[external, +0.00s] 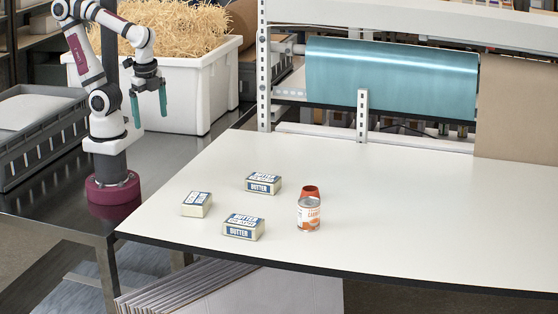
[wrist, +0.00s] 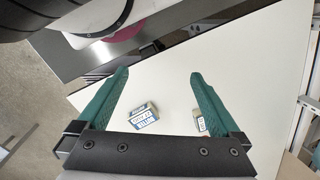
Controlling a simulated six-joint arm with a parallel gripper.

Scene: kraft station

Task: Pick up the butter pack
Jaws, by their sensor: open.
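Three white and blue butter packs lie on the white table in the external view: one at the back (external: 263,184), one at the left (external: 196,204) and one at the front (external: 243,227). My gripper (external: 149,103) has teal fingers pointing down, open and empty. It is raised high, to the left of all the packs and apart from them. In the wrist view, my gripper (wrist: 158,75) frames one butter pack (wrist: 143,117) low between the fingers. I cannot tell which packs these are.
A can with an orange and white label (external: 309,215) stands right of the front pack, with a red-orange object (external: 310,191) directly behind it. The white table (external: 400,215) is clear on the right. A teal roll (external: 390,78) and metal post (external: 264,65) stand behind.

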